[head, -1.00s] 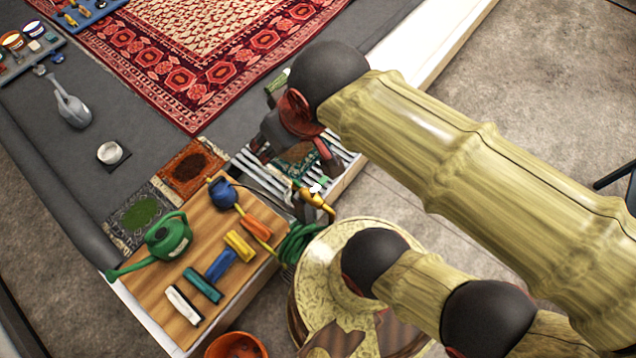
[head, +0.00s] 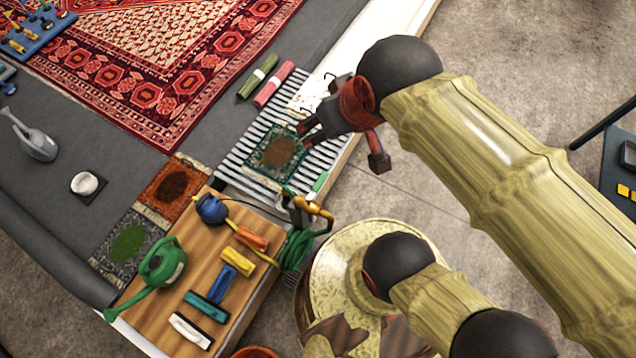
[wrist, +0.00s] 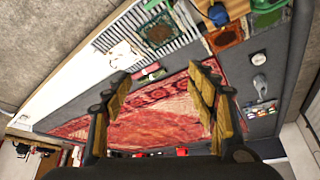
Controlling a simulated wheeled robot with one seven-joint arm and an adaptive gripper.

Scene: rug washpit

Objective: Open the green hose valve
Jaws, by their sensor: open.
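The green hose valve is a brass-yellow tap (head: 314,206) with a small green lever (head: 319,183), beside the wooden board's upper right corner. A coiled green hose (head: 297,249) hangs below it. My gripper (head: 342,148) is above and slightly right of the valve in the head view, over the edge of the slatted grate, apart from the valve. Its fingers are spread with nothing between them; the wrist view also shows the open fingers (wrist: 160,100), with the red rug beyond. I cannot make out the valve clearly in the wrist view.
The wooden board (head: 180,315) holds a green watering can (head: 162,265), a blue object (head: 211,208) and several coloured brushes. A small green mat (head: 265,160) lies on the grate (head: 235,180). Green and pink rolls (head: 272,86) lie behind.

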